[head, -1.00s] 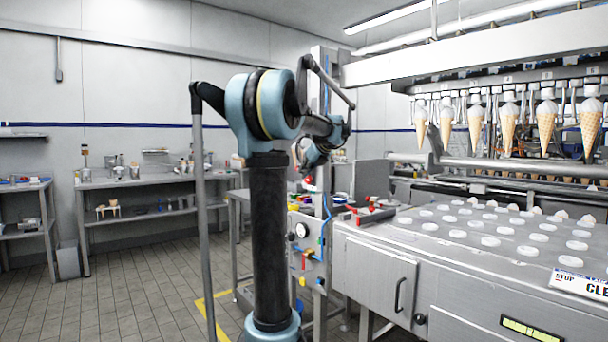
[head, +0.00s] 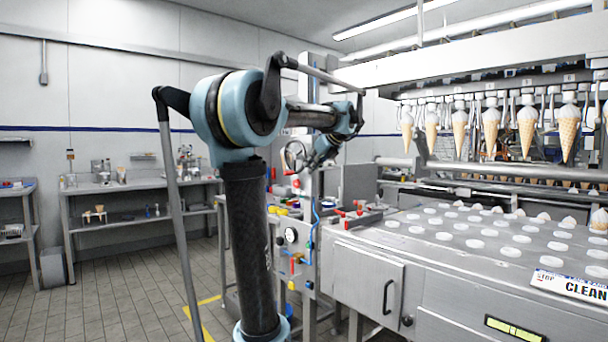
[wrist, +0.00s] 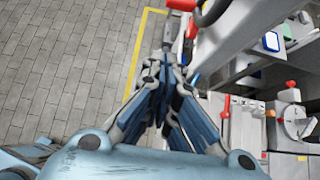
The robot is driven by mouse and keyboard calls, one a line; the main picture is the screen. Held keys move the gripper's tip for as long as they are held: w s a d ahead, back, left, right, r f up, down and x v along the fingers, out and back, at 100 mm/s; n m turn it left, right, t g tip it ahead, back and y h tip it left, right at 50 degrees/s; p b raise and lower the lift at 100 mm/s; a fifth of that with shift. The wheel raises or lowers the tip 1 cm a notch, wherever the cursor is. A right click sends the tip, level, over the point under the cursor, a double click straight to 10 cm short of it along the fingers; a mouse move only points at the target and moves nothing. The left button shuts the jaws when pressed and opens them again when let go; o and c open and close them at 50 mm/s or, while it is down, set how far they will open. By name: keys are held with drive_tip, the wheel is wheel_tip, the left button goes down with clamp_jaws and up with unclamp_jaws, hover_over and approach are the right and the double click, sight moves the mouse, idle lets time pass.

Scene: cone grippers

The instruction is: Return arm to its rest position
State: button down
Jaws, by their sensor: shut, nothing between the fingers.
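My gripper (wrist: 168,75) shows in the wrist view with its dark blue fingers drawn together. Nothing is held between them. It hangs over the space beside the steel machine, with grey floor tiles and a yellow floor line below. In the head view my arm stands at centre left, its upper part bent over to the right toward the control post. The gripper end is small there and partly lost against the post and the things behind it.
The steel cone machine (head: 365,277) fills the right, with ice cream cones (head: 459,130) hanging above its top. A control post (head: 291,236) with a gauge stands close to my arm. Steel work tables (head: 140,186) line the back wall. Tiled floor (head: 110,285) at left is open.

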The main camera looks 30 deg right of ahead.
drive_tip(key=s+a+f+n+g, duration=0.2)
drive_tip(key=s+a+f+n, duration=0.3)
drive_tip(key=a, duration=0.4)
drive_tip(key=s+a+f+n+g, duration=0.1)
drive_tip(key=s+a+f+n, duration=0.1)
drive_tip(key=a+f+n, duration=0.6)
drive_tip(key=s+a+f+n+g, duration=0.2)
drive_tip(key=s+a+f+n, duration=0.15)
drive_tip(key=a+f, duration=0.45)
drive_tip(key=s+a+f+n+g+h, duration=0.1)
drive_tip(key=s+a+f+n, duration=0.3)
drive_tip(key=s+f+n, duration=0.4)
drive_tip(key=s+a+f+n+g+h, duration=0.1)
drive_tip(key=s+a+f+n, duration=0.4)
drive_tip(key=s+f+n, duration=0.4)
wheel_tip(320, 180, down, 4)
drive_tip(key=shift+s+a+r+g, duration=0.15)
drive_tip(key=shift+s+a+g, duration=0.15)
drive_tip(key=shift+s, duration=0.7)
drive_tip(key=shift+w+f, duration=0.2)
drive_tip(key=shift+w, duration=0.3)
